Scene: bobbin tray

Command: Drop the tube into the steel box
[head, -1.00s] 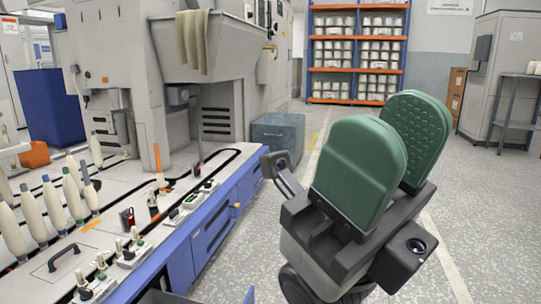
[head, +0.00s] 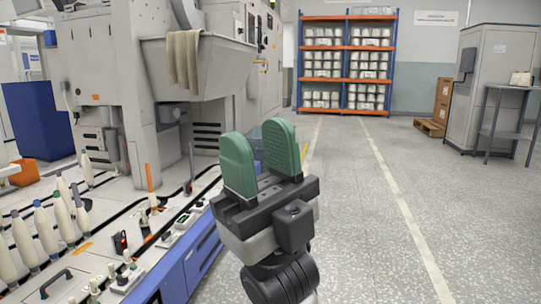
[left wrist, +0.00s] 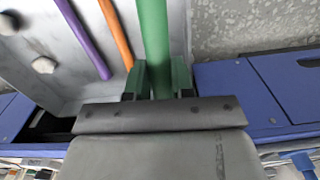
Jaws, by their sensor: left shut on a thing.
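In the left wrist view a green tube (left wrist: 153,40) stands between the green fingers of my left gripper (left wrist: 157,78), which is shut on it. Its far end runs out of the top of the picture. Beyond it is a grey metal box-like surface (left wrist: 60,72), which looks like the steel box, with a purple tube (left wrist: 84,40) and an orange tube (left wrist: 116,32) over or in it; I cannot tell which. My left gripper is out of the head view. My right gripper (head: 259,142) is open and empty, its green pads apart, over the aisle.
The machine bench (head: 75,265) with several white bobbins (head: 40,220) and a blue front (head: 203,262) runs along the left. A shelf rack (head: 347,62) stands at the back. A grey cabinet (head: 492,85) and small table (head: 510,90) stand right.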

